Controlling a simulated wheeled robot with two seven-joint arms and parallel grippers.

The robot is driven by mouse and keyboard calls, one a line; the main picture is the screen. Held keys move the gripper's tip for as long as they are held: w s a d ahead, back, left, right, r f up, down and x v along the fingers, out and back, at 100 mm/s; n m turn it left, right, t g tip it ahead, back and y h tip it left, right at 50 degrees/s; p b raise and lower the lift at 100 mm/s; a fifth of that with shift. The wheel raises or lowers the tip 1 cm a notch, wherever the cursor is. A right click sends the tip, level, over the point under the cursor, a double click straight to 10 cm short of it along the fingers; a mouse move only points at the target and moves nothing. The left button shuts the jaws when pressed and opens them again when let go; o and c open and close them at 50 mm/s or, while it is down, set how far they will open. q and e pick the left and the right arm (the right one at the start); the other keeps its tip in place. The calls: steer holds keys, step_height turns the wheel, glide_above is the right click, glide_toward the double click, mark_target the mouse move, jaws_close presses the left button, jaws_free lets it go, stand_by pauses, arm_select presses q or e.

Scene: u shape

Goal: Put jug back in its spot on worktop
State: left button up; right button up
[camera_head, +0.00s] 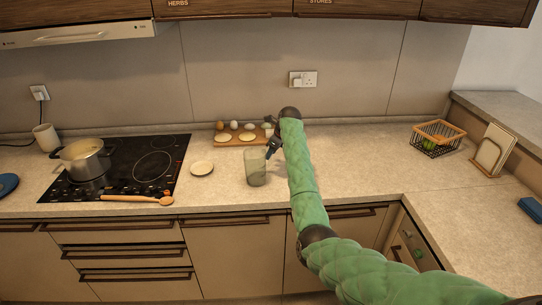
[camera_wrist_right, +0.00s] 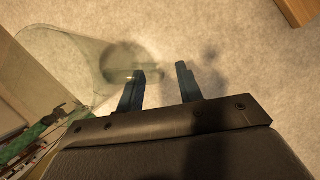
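The jug (camera_head: 256,168), clear and greenish, stands upright on the worktop (camera_head: 330,170) near the front edge, right of the hob. In the right wrist view the see-through jug (camera_wrist_right: 70,45) fills the upper left. My right gripper (camera_head: 271,148) is beside the jug's upper right side in the head view.
A wooden board (camera_head: 240,142) with eggs and pale round items lies behind the jug. A small pale dish (camera_head: 202,168) is to its left. The hob (camera_head: 125,168) holds a pot (camera_head: 84,160) and wooden spoon (camera_head: 138,199). A wire basket (camera_head: 437,138) stands right.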

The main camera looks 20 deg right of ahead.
arm_select(q)
steer(key=w+d+r+b, duration=0.2)
steer(key=w+r+b, duration=0.1)
steer(key=w, duration=0.4)
steer(key=shift+d+r, duration=0.2)
steer(key=shift+r, duration=0.3)
arm_select(e)
steer(key=v, duration=1.1)
arm_select(q)
steer(key=shift+w, duration=0.1)
arm_select(e)
steer(key=shift+f, duration=0.15)
